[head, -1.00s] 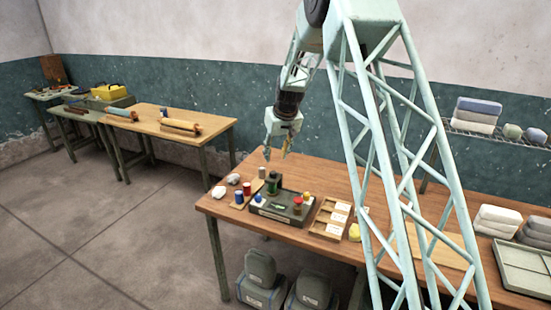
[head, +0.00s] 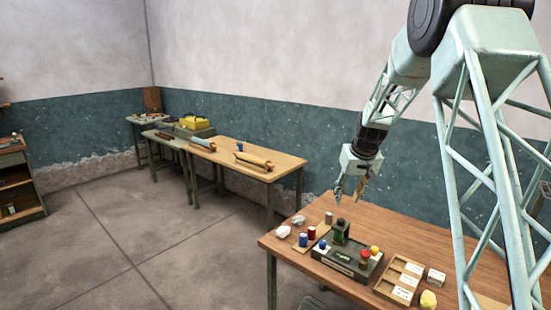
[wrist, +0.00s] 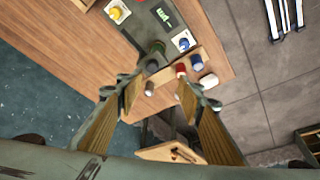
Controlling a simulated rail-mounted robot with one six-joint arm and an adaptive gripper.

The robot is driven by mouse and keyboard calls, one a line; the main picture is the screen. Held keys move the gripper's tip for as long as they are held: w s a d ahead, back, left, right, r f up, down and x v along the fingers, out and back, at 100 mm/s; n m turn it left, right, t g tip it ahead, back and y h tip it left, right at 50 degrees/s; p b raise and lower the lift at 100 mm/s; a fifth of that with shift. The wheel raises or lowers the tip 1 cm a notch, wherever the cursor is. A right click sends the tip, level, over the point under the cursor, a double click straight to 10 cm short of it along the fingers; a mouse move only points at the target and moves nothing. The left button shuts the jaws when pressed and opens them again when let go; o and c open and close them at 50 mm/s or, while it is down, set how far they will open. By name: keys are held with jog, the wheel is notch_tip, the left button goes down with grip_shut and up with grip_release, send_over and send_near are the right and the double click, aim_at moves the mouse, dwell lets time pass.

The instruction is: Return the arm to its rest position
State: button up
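My gripper (head: 352,190) hangs from my arm above the left end of the wooden workbench (head: 400,222) in the head view. In the wrist view my gripper (wrist: 158,92) has its two wood-faced fingers spread apart, with nothing held between them. A grey cylinder (wrist: 149,88) shows past the fingertips, lower down on the bench. A dark green stamp-like piece (head: 341,232) stands on a grey tray (head: 335,263) below the gripper.
Blue (head: 303,240) and red (head: 311,233) cylinders and a white lump (head: 282,232) sit near the bench's left end. A compartment box (head: 400,278) and yellow lump (head: 428,299) lie right. Another table (head: 280,165) stands behind left. The floor (head: 130,240) is clear.

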jog(key=s+a+r+b, duration=0.1)
jog(key=s+a+r, duration=0.1)
jog(key=s+r, duration=0.65)
jog(key=s+a+r+b, duration=0.2)
jog(key=s+r, duration=0.1)
jog(key=s, duration=1.1)
jog(key=s+a+r+b, duration=0.1)
jog(key=s+a+r, duration=0.35)
jog(key=s, duration=0.75)
jog(key=s+f+b, duration=0.2)
jog(key=s, duration=1.5)
jog(key=s+f+b, duration=0.1)
jog(key=s+f, duration=0.1)
jog(key=s, duration=1.5)
jog(key=shift+d+f+m+b, duration=0.2)
jog(key=shift+m+b, duration=0.2)
jog(key=shift+w+r, duration=0.1)
jog(key=shift+w, duration=0.1)
jog(key=shift+c, duration=0.2)
